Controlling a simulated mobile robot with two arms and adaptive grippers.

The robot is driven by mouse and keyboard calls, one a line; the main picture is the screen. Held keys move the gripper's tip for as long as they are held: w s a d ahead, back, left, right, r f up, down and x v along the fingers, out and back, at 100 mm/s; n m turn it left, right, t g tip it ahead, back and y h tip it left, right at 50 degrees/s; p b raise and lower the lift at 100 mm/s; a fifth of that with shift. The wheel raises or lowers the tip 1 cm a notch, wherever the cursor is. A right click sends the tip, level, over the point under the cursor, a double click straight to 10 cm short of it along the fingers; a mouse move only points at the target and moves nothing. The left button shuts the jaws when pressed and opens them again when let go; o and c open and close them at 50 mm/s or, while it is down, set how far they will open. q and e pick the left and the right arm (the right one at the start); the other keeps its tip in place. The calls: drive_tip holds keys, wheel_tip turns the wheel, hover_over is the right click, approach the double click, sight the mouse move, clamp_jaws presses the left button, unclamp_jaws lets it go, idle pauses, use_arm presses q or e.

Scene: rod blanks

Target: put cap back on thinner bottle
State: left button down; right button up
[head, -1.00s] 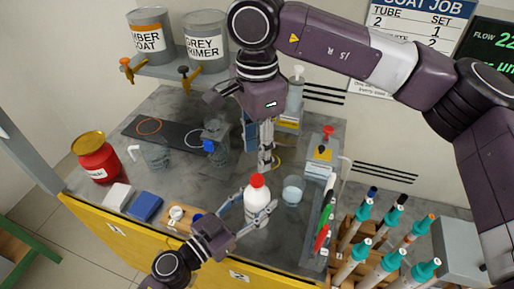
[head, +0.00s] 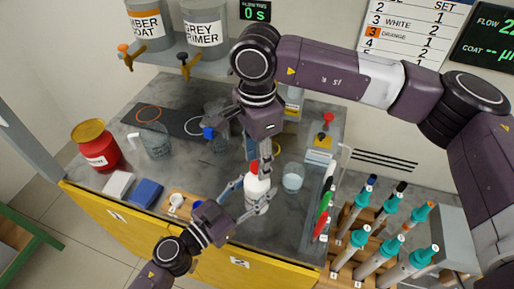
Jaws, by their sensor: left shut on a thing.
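The thinner bottle (head: 259,191), white with a label too small to read, stands upright near the bench's front edge. Its red cap (head: 254,167) shows at the top of the bottle; whether it is seated or loose I cannot tell. My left gripper (head: 246,198) is shut on the bottle's body, coming from the lower left. My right gripper (head: 257,165) points down from above, its fingers at the cap and partly hiding it. Whether they are closed on the cap is unclear.
A clear beaker (head: 292,177) stands just right of the bottle. A red tin (head: 97,146), a glass jug (head: 155,143) and a blue sponge (head: 146,193) are to the left. Pens (head: 324,207) and a rack of teal-topped rods (head: 378,249) are at the right.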

drive_tip(key=shift+f, duration=0.25)
clamp_jaws()
drive_tip(key=m, duration=0.4)
drive_tip(key=shift+m, duration=0.4)
drive_tip(key=m, duration=0.3)
drive_tip(key=shift+m, duration=0.3)
drive_tip(key=shift+o, duration=0.7)
unclamp_jaws()
